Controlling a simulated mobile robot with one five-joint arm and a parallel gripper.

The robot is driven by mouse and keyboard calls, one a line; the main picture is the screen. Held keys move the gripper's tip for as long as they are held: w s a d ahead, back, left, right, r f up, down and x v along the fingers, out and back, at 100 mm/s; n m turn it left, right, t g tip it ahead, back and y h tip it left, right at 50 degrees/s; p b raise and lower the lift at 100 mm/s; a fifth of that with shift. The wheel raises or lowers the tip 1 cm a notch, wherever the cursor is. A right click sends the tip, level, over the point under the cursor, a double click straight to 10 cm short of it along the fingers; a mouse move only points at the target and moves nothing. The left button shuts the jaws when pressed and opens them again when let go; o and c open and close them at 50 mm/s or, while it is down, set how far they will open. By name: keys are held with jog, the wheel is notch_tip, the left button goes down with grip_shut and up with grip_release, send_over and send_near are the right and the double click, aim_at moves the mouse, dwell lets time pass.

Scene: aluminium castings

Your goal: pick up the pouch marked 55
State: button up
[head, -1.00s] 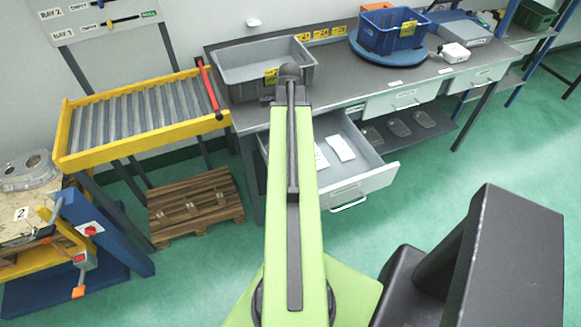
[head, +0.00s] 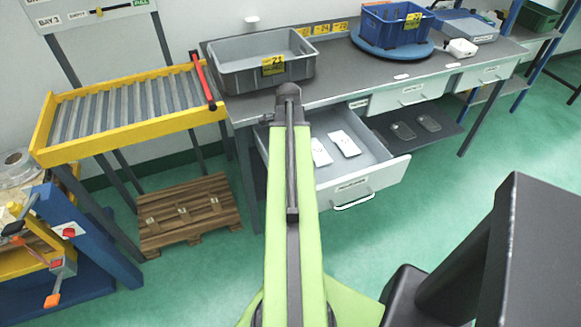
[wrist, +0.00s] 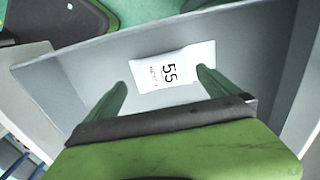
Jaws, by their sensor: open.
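The pouch marked 55 (wrist: 172,70) is a white packet with dark print, lying flat on the grey floor of a drawer in the wrist view. My gripper (wrist: 162,80) is open, its two green fingers apart on either side of the pouch's near part. The right fingertip overlaps the pouch's right edge in the picture; contact cannot be told. In the head view the open drawer (head: 393,172) holds two white packets, a left one (head: 320,152) and a right one (head: 345,143). Their marks are unreadable there. My arm hides the gripper in the head view.
A grey bin (head: 225,82) and a blue crate (head: 375,37) on a turntable (head: 364,48) stand on the bench above the drawer. A yellow roller conveyor (head: 110,140) is at left, with a wooden pallet (head: 188,215) below.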

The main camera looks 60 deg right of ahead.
notch_tip(320, 180, down, 4)
jog(key=b, duration=0.2)
jog(key=shift+b, duration=0.3)
jog(key=shift+r, duration=0.25)
jog(key=c, duration=1.3)
